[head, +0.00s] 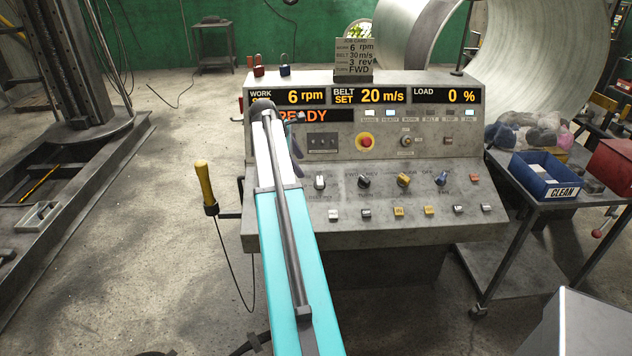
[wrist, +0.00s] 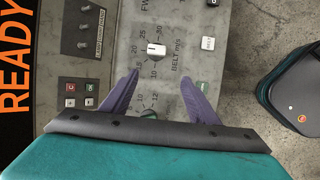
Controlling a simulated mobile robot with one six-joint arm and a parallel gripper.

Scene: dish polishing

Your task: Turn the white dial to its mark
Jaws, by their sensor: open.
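The white dial (head: 320,182) is on the sloped front of the grey console, just right of my arm. In the wrist view the white dial (wrist: 156,50) sits inside a belt m/s scale numbered 10 to 30. Its exact pointer direction is too small to read surely. The belt display (head: 370,96) reads SET 20 m/s, and the card (head: 355,57) on top lists belt 30 m/s. My gripper (wrist: 160,79) is open and empty; its purple fingers are spread, with the dial beyond their tips, between them in the picture. In the head view my arm hides most of the gripper.
Black (head: 364,181), yellow (head: 403,180) and blue (head: 441,179) knobs line up to the right. A red emergency button (head: 366,142) sits above. A cart with a blue bin (head: 545,176) stands right.

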